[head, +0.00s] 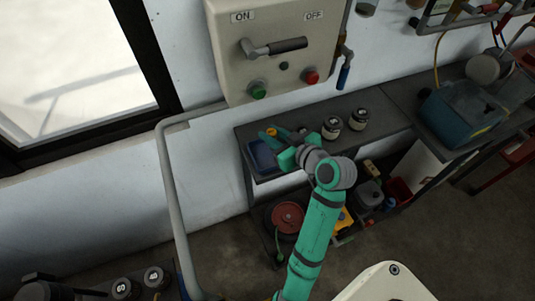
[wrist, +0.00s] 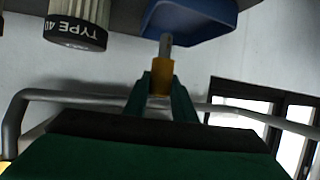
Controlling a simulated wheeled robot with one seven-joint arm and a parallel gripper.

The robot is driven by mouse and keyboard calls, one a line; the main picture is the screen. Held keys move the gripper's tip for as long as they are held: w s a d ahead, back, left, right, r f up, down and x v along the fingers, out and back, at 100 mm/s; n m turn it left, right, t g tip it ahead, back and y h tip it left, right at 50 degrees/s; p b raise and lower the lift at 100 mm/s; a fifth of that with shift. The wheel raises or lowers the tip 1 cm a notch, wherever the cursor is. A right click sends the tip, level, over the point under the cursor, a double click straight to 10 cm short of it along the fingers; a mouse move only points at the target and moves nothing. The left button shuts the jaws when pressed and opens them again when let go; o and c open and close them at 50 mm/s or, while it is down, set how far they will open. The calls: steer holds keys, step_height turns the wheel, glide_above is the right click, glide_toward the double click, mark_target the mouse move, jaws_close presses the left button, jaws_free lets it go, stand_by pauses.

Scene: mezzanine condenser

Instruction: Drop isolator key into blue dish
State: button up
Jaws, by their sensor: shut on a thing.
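The isolator key (wrist: 161,78), with a yellow-orange body and a thin grey shaft, is between the fingers of my gripper (wrist: 160,92) in the wrist view. In the head view the key (head: 271,132) is a small yellow spot at the fingertips of my gripper (head: 270,136). The blue dish (head: 262,158) stands at the left end of the grey shelf, partly hidden by my gripper. In the wrist view the dish (wrist: 205,22) is at the top, just beyond the key's shaft tip, which overlaps its edge. I cannot tell the height between them.
Two dark-lidded canisters (head: 332,127) (head: 358,119) stand on the shelf (head: 385,128) right of my gripper. One, marked TYPE 40 (wrist: 75,30), shows in the wrist view. An ON/OFF switch box (head: 275,45) hangs on the wall above. A blue-green bin (head: 462,112) is farther right.

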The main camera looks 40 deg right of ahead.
steer(key=o, duration=0.7)
steer(key=shift+d, duration=0.15)
steer(key=o, duration=0.5)
steer(key=shift+c, duration=0.2)
steer(key=shift+s, duration=0.1)
steer(key=v, duration=1)
steer(key=shift+s+r, duration=0.25)
